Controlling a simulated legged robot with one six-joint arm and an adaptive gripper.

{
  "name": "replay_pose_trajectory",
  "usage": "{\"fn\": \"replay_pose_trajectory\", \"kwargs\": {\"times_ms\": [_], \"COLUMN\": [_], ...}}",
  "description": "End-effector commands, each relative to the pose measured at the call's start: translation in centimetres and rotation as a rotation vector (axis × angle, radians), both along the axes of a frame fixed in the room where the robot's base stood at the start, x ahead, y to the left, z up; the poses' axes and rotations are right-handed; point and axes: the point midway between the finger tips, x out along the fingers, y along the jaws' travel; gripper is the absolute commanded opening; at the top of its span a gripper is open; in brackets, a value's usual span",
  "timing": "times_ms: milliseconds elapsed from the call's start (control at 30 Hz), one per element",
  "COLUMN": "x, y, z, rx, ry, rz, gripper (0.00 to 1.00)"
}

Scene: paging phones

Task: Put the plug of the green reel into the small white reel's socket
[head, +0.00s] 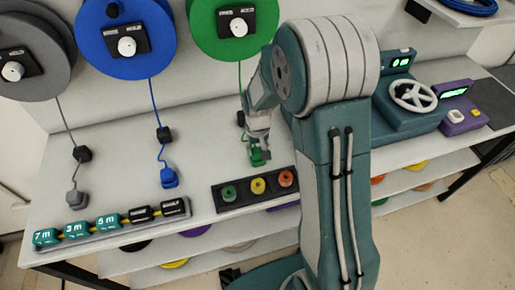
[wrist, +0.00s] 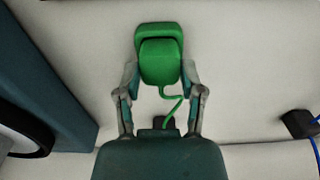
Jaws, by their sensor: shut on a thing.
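The green reel (head: 232,40) hangs on the back wall, with a black plate and white knob at its middle. Its cord runs down to the bench. My gripper (head: 259,146) is shut on the green plug (head: 257,159) at the bench, behind the black tray. In the wrist view, the fingers of my gripper (wrist: 161,78) press both sides of the green plug (wrist: 160,60), and its green cord curls back towards me. I cannot tell whether the plug touches the bench. I cannot make out a separate small white reel or its socket in either view.
The grey plug (head: 74,198) and blue plug (head: 169,176) stand on the bench to the left. The black tray (head: 248,203) holds green, yellow and orange round pieces. A rack of labelled blocks (head: 110,222) lies front left. The teal machine (head: 405,118) and purple box (head: 463,112) stand right.

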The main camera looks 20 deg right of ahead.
Motion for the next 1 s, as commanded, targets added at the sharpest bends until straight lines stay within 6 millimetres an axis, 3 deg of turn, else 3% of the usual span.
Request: {"fn": "replay_pose_trajectory", "kwargs": {"times_ms": [267, 1000], "x": [-0.1, 0.0], "y": [0.0, 0.0], "z": [0.1, 5.2], "rx": [0.0, 0.0], "ry": [0.002, -0.001], "rz": [0.0, 0.0], "gripper": [0.16, 0.16]}}
